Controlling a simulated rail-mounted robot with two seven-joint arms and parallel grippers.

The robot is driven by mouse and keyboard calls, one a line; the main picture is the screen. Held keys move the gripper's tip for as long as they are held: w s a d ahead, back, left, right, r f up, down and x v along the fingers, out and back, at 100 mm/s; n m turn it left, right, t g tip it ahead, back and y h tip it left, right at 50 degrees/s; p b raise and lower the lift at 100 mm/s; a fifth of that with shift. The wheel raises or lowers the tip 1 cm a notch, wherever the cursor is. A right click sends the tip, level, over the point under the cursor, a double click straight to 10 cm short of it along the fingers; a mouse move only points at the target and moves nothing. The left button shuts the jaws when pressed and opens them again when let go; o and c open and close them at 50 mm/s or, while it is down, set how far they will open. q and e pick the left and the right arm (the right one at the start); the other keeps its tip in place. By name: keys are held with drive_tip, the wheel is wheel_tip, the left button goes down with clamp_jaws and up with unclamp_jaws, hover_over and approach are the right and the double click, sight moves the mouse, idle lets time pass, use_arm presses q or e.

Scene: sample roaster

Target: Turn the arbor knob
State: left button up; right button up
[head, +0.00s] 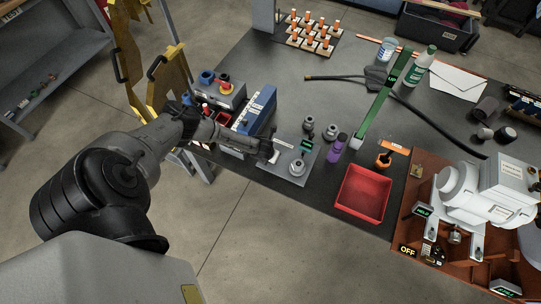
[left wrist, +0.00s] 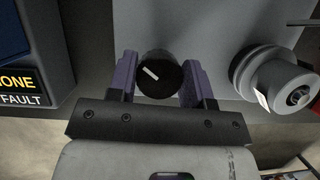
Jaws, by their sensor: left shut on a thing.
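The arbor knob (left wrist: 158,74) is a round black dial with a white pointer line, seen in the left wrist view on a grey plate. The pointer runs diagonally, from upper left to lower right. My left gripper (left wrist: 157,88) has its two purple-padded fingers on either side of the knob and is shut on it. In the head view my left gripper (head: 267,151) reaches the left side of the grey plate (head: 279,170), and the knob is hard to make out there. My right gripper is not in view.
A silver round fitting (left wrist: 286,78) sits close right of the knob. A blue box (head: 257,108) stands behind my left gripper. A purple bottle (head: 337,148) and a red tray (head: 363,192) are to the right. A white machine (head: 485,190) stands at far right.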

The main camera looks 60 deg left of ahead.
use_arm(q)
drive_tip(key=m+h+b, duration=0.1)
drive_tip(key=m, duration=0.2)
drive_tip(key=shift+f, duration=0.15)
drive_tip(key=shift+m+t+h+b, duration=0.3)
drive_tip(key=shift+m+b, duration=0.4)
drive_tip(key=shift+m, duration=0.1)
drive_tip(key=m+h+b, duration=0.1)
drive_tip(key=m+b, duration=0.1)
drive_tip(key=m, duration=0.1)
drive_tip(key=shift+m+h+b, duration=0.5)
drive_tip(key=shift+m+b, duration=0.4)
drive_tip(key=shift+b, duration=0.15)
drive_tip(key=o, duration=0.9)
